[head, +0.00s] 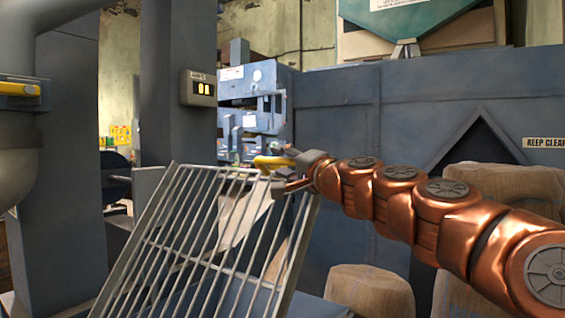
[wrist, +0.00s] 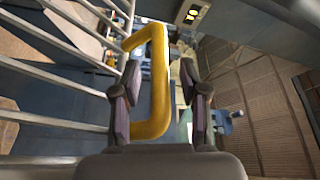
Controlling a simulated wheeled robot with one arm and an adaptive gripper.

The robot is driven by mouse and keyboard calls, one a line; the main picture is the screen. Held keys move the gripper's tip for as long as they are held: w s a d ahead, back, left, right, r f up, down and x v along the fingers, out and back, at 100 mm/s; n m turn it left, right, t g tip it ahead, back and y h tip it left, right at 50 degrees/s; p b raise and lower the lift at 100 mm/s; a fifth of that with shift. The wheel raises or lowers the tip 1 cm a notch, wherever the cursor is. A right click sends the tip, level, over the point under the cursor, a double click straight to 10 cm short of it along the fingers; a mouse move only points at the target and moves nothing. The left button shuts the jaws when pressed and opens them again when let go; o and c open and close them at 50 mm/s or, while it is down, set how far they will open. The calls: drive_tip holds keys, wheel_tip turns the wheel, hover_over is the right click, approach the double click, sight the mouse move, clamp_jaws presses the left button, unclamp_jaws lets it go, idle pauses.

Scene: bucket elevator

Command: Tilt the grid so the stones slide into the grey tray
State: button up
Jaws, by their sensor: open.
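The wire grid (head: 190,245) stands steeply tilted in front of me in the head view, its bars running up to a top edge. Its yellow handle (head: 272,162) sticks out near the top right corner. My gripper (head: 288,176) is at that handle. In the wrist view the yellow handle (wrist: 158,85) lies between the two spread fingers of my gripper (wrist: 157,78), with a gap on the right side; contact on the left is unclear. Grid bars (wrist: 50,70) show at left there. I cannot make out any stones or the grey tray for certain.
Brown sacks (head: 370,292) stand at lower right under my arm. A blue metal wall (head: 345,150) with a "keep clear" sign (head: 545,143) is behind. A grey post (head: 178,120) with a small display box (head: 198,88) stands left of centre.

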drive_tip(key=v, duration=1.1)
drive_tip(key=shift+s, duration=0.35)
idle(1.0)
